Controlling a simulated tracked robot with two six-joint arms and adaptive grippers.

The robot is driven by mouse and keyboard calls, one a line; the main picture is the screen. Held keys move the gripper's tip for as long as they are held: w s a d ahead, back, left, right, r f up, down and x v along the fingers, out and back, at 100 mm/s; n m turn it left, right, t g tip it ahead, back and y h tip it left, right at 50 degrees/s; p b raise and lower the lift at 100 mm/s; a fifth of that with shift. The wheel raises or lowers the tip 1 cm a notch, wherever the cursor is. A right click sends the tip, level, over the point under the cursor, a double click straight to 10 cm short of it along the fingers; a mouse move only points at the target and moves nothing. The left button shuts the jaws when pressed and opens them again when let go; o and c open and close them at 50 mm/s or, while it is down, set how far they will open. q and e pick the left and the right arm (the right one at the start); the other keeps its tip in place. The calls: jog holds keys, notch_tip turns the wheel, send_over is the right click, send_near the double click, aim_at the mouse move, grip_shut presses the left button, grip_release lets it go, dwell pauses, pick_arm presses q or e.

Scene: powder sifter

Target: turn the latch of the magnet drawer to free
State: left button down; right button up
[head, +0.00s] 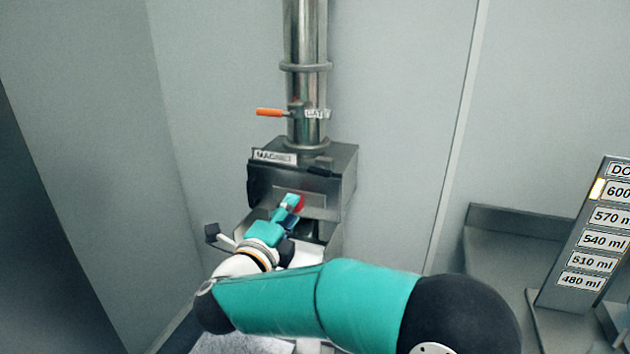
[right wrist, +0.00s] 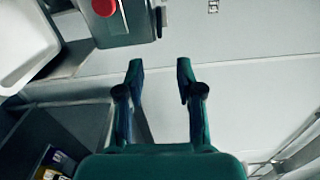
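The magnet drawer's metal housing (head: 335,185), with a MAGNET label (head: 275,157), sits under the vertical steel pipe. A red round part (head: 301,204) shows on its front, partly hidden behind my right gripper (head: 291,203). In the right wrist view the red round part (right wrist: 104,7) is at the top left on the grey metal. I cannot tell for certain whether it is the latch. A black bar (head: 320,171) lies at the housing's upper front. In the right wrist view my right gripper (right wrist: 160,66) is open and empty, its fingers apart from the red part. My left gripper is not in view.
An orange gate handle (head: 270,112) sticks out left from the pipe (head: 307,40) above the housing. A dark block (head: 213,233) on a pale bar is left of my wrist. A volume scale board (head: 590,235) stands at the right. Plain walls are behind.

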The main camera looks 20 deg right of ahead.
aim_at(319, 172)
jog(key=p+x, duration=0.5)
jog(key=x, duration=1.2)
jog(key=shift+f+p, duration=0.2)
jog(key=shift+p, duration=0.2)
jog(key=shift+a, duration=0.1)
grip_shut()
